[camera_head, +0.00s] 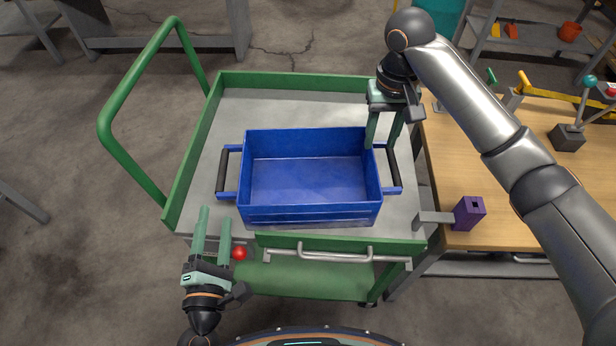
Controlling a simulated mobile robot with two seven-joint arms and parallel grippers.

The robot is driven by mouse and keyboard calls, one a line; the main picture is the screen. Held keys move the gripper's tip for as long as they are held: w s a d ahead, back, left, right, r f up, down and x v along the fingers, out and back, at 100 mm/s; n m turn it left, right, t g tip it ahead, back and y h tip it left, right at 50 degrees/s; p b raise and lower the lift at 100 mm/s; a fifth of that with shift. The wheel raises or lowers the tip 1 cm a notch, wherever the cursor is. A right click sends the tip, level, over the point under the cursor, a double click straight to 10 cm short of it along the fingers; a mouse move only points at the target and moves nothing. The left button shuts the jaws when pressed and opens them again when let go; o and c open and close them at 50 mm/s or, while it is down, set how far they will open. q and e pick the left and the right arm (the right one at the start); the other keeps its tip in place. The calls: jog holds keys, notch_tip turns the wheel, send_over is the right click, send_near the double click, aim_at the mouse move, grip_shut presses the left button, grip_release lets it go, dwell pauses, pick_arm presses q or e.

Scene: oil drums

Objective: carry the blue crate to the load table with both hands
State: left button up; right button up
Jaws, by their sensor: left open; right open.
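The blue crate (310,217) stands empty on the grey top of a green cart (408,222). It has a handle with a black grip on each side, the left handle (222,172) and the right handle (394,168). My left gripper (214,222) is open and empty, in front of and a little below the left handle in the picture, apart from it. My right gripper (383,135) is open near the crate's back right corner, by the far end of the right handle. I cannot tell whether it touches the handle. Which table is the load table is not clear.
A wooden workbench (455,190) adjoins the cart's right side, with a purple block-ended tool (468,212) and a joystick box (568,137). The cart's green push bar (128,95) rises at left. A red knob (239,253) sits near my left gripper. Floor at left is clear.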

pick_arm(q)
jog(key=shift+s, duration=0.1)
pick_arm(e)
jog(key=shift+s+r, duration=0.1)
pick_arm(q)
send_near(226, 149)
jog(key=w, duration=0.4)
jog(key=shift+w+f, duration=0.1)
jog(key=shift+f, duration=0.3)
pick_arm(e)
notch_tip(226, 149, down, 13)
jog(key=shift+r, duration=0.2)
pick_arm(q)
jog(key=c, duration=0.6)
pick_arm(e)
jog(key=c, duration=0.6)
pick_arm(q)
grip_shut()
pick_arm(e)
grip_shut()
pick_arm(q)
jog(key=shift+r, duration=0.2)
pick_arm(e)
jog(key=shift+d, duration=0.1)
